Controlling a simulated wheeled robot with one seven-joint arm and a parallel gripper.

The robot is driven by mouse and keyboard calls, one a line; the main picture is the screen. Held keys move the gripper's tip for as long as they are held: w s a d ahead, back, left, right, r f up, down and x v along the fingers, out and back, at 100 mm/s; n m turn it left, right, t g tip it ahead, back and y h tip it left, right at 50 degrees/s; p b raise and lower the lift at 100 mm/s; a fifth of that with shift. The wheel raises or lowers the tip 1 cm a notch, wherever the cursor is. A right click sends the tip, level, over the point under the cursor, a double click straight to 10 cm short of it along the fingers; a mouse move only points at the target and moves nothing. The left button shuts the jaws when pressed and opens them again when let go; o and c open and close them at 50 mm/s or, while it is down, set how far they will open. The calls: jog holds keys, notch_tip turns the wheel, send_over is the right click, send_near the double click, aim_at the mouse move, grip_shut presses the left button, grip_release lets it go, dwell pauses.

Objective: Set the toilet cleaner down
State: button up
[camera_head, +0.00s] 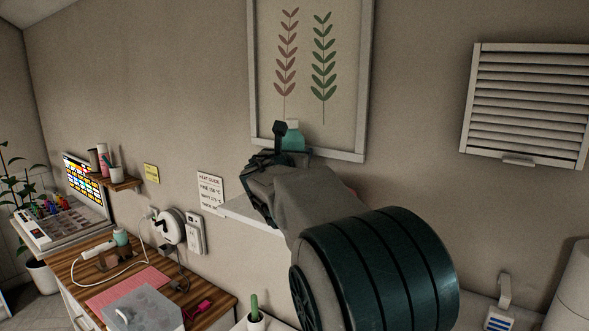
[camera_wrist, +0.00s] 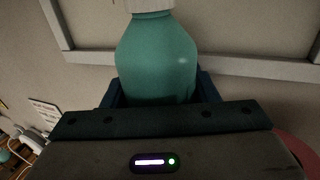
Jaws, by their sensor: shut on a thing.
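The toilet cleaner (camera_wrist: 157,58) is a teal bottle with a pale cap. In the wrist view it stands between the fingers of my gripper (camera_wrist: 155,92), which is shut on it. In the head view the bottle (camera_head: 293,139) shows behind my gripper (camera_head: 284,140), in front of the lower part of the picture frame. My gripper and arm hide its lower part. A white wall shelf (camera_head: 243,211) is partly hidden below my gripper. I cannot tell whether the bottle touches the shelf.
The framed leaf picture (camera_head: 365,85) hangs on the wall behind the bottle. A heat guide card (camera_head: 210,192) is left of the shelf. A wooden counter (camera_head: 212,290) with cables, a pink mat (camera_head: 120,290) and a clear box (camera_head: 143,310) lies lower left.

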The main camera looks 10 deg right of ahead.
notch_tip(320, 180, down, 4)
jog(key=shift+f, duration=0.2)
jog(key=shift+w+d+f+p, duration=0.2)
jog(key=shift+f+p, duration=0.15)
jog(key=shift+p, duration=0.2)
jog(key=shift+f, duration=0.2)
jog(key=o, duration=1.3)
jog(key=shift+o, duration=0.2)
jog(key=shift+r, duration=0.15)
jog(key=b+v, duration=0.3)
jog(key=v, duration=0.9)
jog(key=shift+b, duration=0.4)
